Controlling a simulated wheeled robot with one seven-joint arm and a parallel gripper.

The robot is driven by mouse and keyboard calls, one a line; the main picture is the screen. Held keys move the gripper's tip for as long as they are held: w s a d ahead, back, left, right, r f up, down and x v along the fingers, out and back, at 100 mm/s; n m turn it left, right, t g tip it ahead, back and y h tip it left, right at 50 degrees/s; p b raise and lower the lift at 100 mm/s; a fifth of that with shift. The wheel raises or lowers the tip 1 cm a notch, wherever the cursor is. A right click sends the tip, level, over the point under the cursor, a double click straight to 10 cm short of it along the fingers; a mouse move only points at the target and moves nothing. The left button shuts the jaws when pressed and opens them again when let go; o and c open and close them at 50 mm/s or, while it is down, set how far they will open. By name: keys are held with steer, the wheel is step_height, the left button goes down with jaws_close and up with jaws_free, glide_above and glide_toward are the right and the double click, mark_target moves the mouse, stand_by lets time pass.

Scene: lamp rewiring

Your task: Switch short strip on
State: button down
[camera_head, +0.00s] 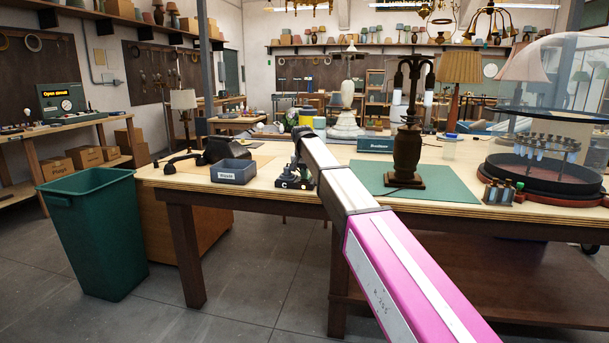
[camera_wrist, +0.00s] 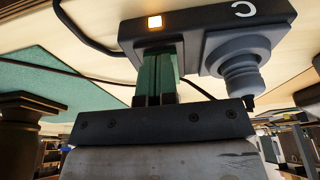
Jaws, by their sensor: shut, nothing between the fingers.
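The short strip is a dark block marked C (camera_wrist: 205,35), seen upside down in the wrist view. It also shows at the table's front edge in the head view (camera_head: 293,183), partly beside my arm. A small orange switch light (camera_wrist: 154,22) glows on its face. A grey round plug (camera_wrist: 240,62) sits in the strip beside the switch. My gripper (camera_wrist: 157,58) is shut and empty, its green fingers together. The fingertips are at the strip's edge near the lit switch; I cannot tell if they touch. In the head view my arm hides the fingers.
A grey bin (camera_head: 234,172) stands left of the strip. A dark lamp (camera_head: 407,150) stands on a green mat (camera_head: 455,182) to the right. A small rack (camera_head: 498,192) and a glass-domed stand (camera_head: 550,175) are farther right. A dark cable (camera_wrist: 85,30) runs by the strip.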

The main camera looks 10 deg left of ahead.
steer(key=shift+r, duration=0.75)
steer(key=shift+r, duration=0.1)
steer(key=shift+r, duration=0.25)
steer(key=s+v, duration=0.2)
steer(key=v, duration=1.1)
steer(key=shift+f, duration=0.25)
steer(key=shift+a, duration=0.1)
